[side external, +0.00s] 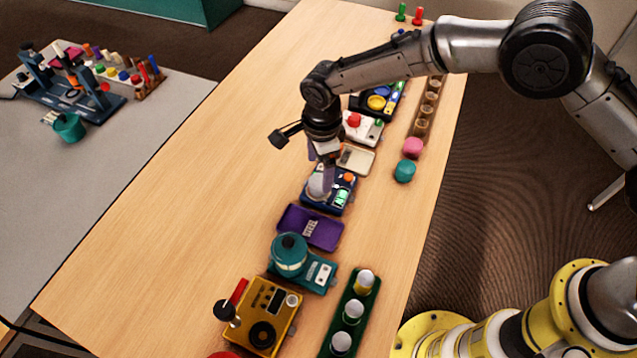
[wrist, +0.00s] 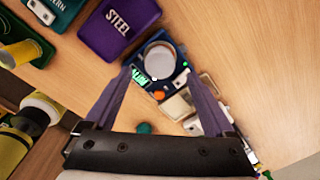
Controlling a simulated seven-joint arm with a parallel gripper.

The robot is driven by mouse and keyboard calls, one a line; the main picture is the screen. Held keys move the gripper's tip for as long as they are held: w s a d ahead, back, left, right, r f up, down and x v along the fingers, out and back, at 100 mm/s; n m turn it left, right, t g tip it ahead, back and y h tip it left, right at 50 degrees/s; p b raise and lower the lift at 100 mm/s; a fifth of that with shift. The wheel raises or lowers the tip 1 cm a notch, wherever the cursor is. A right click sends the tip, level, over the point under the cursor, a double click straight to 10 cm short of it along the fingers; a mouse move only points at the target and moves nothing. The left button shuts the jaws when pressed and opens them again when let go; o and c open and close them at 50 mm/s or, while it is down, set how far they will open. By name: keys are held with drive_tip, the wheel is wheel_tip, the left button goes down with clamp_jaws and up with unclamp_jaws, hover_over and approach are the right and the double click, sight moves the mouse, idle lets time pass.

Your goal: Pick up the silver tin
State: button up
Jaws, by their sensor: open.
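The silver tin (side external: 316,187) is a round, pale metal disc shape on a dark blue device (side external: 338,206) with a green display and an orange knob. In the wrist view the tin (wrist: 160,58) shows from above on the blue device (wrist: 142,86). My gripper (side external: 325,180) is over the blue device, pointing down, and partly overlaps the tin in the side view. In the wrist view my gripper (wrist: 158,72) has its two purple fingers wide apart, one toward each side of the tin, with nothing held. Whether the fingertips are level with the tin I cannot tell.
A teal device (side external: 303,272) and a yellow box (side external: 262,317) stand nearer. A cream open case (side external: 355,159) lies behind. The table's left side is clear.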

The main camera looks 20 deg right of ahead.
sight(319, 181)
drive_tip(key=shift+w+f, duration=0.2)
drive_tip(key=shift+f, duration=2.65)
drive_tip(key=c, duration=1.3)
drive_tip(key=shift+r, duration=0.1)
clamp_jaws()
